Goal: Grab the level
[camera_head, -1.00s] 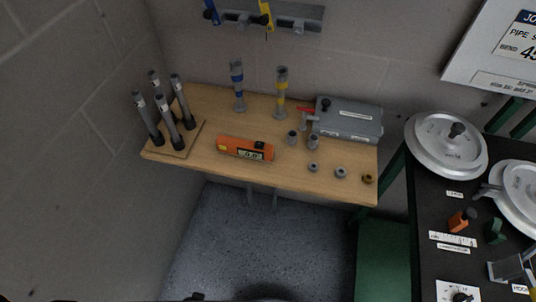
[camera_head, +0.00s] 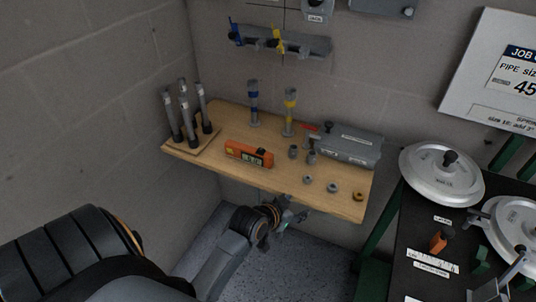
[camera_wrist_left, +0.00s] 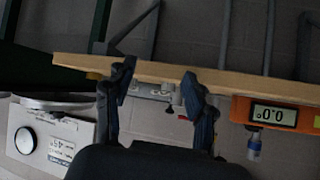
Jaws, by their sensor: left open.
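The level is an orange bar with a small digital display (camera_head: 249,153). It lies on the wooden shelf (camera_head: 226,173), left of the middle and near the front edge. It also shows at the right of the left wrist view (camera_wrist_left: 275,115), its display reading 0.0. My left gripper (camera_head: 290,212) is just in front of the shelf's front edge, to the right of the level and apart from it. In the left wrist view its two fingers (camera_wrist_left: 158,82) are spread with nothing between them. My right gripper is not in view.
Several dark tubes (camera_head: 186,115) stand on a board at the shelf's left end. Blue-banded (camera_head: 254,105) and yellow-banded (camera_head: 289,112) posts stand behind the level. A grey box (camera_head: 346,146) and small fittings (camera_head: 333,187) are to the right. A black bench (camera_head: 420,220) stands farther right.

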